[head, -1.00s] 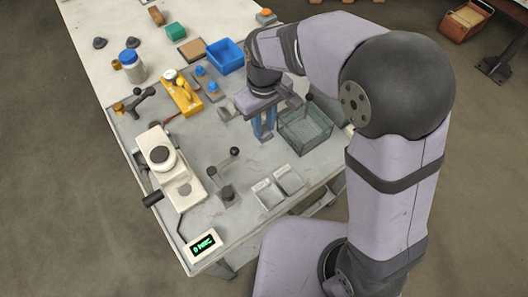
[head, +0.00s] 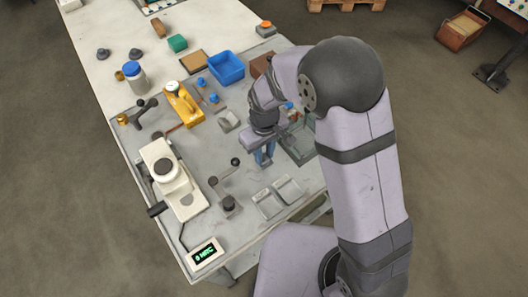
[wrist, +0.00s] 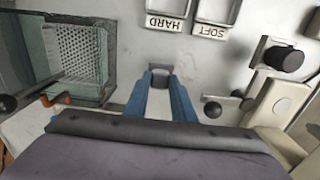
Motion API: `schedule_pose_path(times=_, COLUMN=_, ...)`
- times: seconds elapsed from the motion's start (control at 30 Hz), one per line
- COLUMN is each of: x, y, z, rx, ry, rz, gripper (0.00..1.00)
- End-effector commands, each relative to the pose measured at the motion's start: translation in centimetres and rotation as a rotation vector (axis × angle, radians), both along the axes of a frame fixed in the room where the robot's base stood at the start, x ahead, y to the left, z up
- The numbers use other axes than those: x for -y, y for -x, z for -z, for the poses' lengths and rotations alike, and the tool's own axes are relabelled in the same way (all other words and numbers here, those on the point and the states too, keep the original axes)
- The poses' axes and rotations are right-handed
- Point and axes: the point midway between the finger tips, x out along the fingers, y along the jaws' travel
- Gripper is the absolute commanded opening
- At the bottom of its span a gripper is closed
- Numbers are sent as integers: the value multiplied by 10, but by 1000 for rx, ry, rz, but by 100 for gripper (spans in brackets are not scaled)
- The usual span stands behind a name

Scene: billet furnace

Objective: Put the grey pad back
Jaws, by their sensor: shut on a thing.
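My gripper (head: 264,156) points down over the bench, just left of the mesh basket. In the wrist view its two blue fingers (wrist: 161,96) are closed on a small dark grey piece, which I take to be the grey pad (wrist: 160,77). Only a little of this piece shows between the fingertips. In the head view the fingers and wrist hide it. A grey block (head: 229,121) stands on the bench behind and left of my gripper. Two shallow trays (head: 268,203) lie in front of it, and their labels read HARD (wrist: 165,23) and SOFT (wrist: 209,31) in the wrist view.
The mesh basket (wrist: 74,57) stands close beside my gripper. A lever with a black knob (head: 228,203), a white press-like device (head: 176,182) and a green-lit display (head: 205,253) stand left and front. A blue bin (head: 226,68) and yellow tool (head: 183,105) stand farther back.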

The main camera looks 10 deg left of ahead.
Motion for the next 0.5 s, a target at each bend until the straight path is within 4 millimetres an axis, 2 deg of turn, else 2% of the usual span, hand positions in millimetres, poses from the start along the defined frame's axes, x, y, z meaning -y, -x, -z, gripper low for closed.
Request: schedule_pose_path(times=0.5, x=0, y=0, z=11, rx=1, ry=-1, rz=0, gripper=5)
